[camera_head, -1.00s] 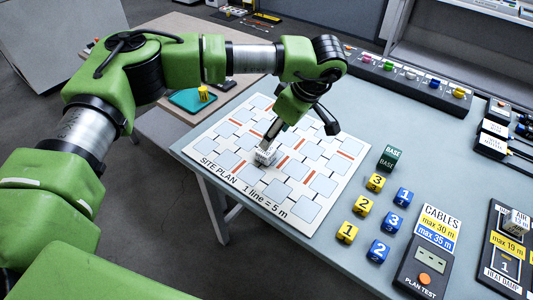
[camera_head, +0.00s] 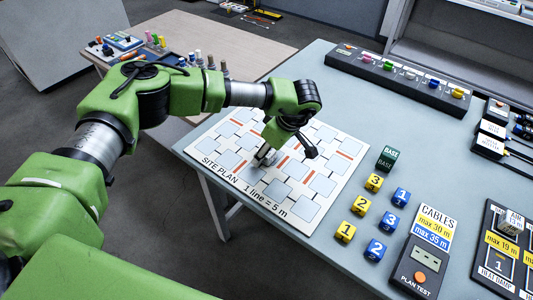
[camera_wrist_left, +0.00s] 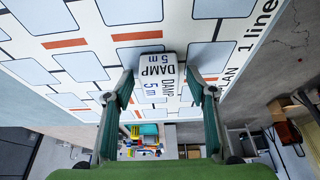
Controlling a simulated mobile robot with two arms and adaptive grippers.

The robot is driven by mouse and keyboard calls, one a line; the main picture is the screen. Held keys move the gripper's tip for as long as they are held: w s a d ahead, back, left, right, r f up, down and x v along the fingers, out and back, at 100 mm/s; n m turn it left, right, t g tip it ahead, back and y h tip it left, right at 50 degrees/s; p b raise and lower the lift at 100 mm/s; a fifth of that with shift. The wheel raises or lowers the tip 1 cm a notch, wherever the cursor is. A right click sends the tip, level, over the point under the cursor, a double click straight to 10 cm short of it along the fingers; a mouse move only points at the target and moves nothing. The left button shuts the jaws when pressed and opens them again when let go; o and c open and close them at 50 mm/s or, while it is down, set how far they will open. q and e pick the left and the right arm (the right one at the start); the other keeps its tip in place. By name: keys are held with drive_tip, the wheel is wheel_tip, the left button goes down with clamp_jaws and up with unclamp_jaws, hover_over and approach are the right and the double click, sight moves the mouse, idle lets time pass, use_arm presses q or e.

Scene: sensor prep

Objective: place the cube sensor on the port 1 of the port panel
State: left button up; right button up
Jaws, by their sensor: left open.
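The white cube sensor (camera_wrist_left: 155,82), marked DAMP 5 m, is on the site plan board (camera_head: 320,211). My left gripper (camera_wrist_left: 157,78) is open with its two fingers on either side of the cube, and small gaps show beside it. In the head view the gripper (camera_head: 265,157) is low over the board and mostly hides the cube. My right gripper is not in view.
Yellow and blue numbered cubes (camera_head: 361,205) and a green BASE cube (camera_head: 387,158) stand between the board and the plan test box (camera_head: 417,268). A dark strip with coloured knobs (camera_head: 400,74) lies at the back. A side table (camera_head: 200,32) holds small items.

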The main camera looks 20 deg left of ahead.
use_arm(q)
drive_tip(key=c, duration=1.3)
drive_tip(key=shift+r, duration=0.1)
